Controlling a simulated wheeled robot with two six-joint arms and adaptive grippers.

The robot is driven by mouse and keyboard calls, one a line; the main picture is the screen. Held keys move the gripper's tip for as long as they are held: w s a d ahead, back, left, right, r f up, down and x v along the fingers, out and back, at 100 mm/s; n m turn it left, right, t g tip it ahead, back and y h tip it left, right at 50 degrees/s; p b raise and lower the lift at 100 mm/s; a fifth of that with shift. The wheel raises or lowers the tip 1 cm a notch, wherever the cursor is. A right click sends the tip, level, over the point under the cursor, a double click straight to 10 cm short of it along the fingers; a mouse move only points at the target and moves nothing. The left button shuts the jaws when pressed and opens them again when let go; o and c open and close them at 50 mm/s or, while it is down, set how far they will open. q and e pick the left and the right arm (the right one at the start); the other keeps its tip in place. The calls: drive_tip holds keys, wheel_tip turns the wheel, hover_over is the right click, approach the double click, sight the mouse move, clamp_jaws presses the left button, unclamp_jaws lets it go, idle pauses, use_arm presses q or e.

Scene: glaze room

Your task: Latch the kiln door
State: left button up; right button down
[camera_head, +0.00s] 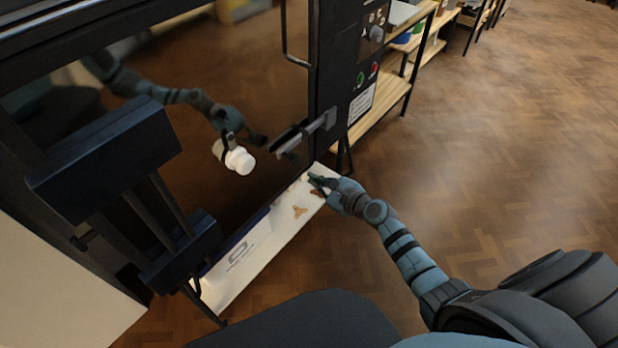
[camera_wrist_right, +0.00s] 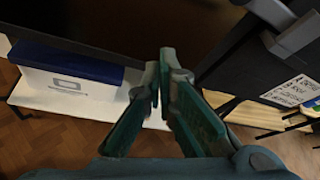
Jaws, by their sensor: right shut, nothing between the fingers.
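The kiln door (camera_head: 240,60) is a dark, glossy panel that mirrors my arm; it looks close to its frame, but I cannot tell whether it is fully shut. A grey metal latch lever (camera_head: 308,134) sits at the door's right edge, beside the control panel. It also shows at the top right of the right wrist view (camera_wrist_right: 294,34). My right gripper (camera_head: 318,182) is below the latch, over the end of a white shelf, apart from the latch. In the right wrist view its green fingertips (camera_wrist_right: 162,72) meet with nothing between them. My left gripper is not in view.
The white shelf (camera_head: 285,232) below the door holds a blue-lidded box (camera_wrist_right: 68,72) and small brown three-armed pieces (camera_head: 300,211). A white plug-like part (camera_head: 233,157) sticks out from the door. A black bar handle (camera_head: 286,40) is above. Wooden shelving stands behind; floor at right is clear.

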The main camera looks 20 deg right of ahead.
use_arm(q)
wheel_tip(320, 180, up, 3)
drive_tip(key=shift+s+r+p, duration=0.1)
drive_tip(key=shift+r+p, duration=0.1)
drive_tip(key=shift+p, duration=0.75)
use_arm(e)
drive_tip(key=r+v, duration=0.1)
drive_tip(key=v, duration=0.7)
drive_tip(key=shift+w, duration=0.15)
drive_tip(key=shift+a+f, duration=0.1)
drive_tip(key=shift+a, duration=0.05)
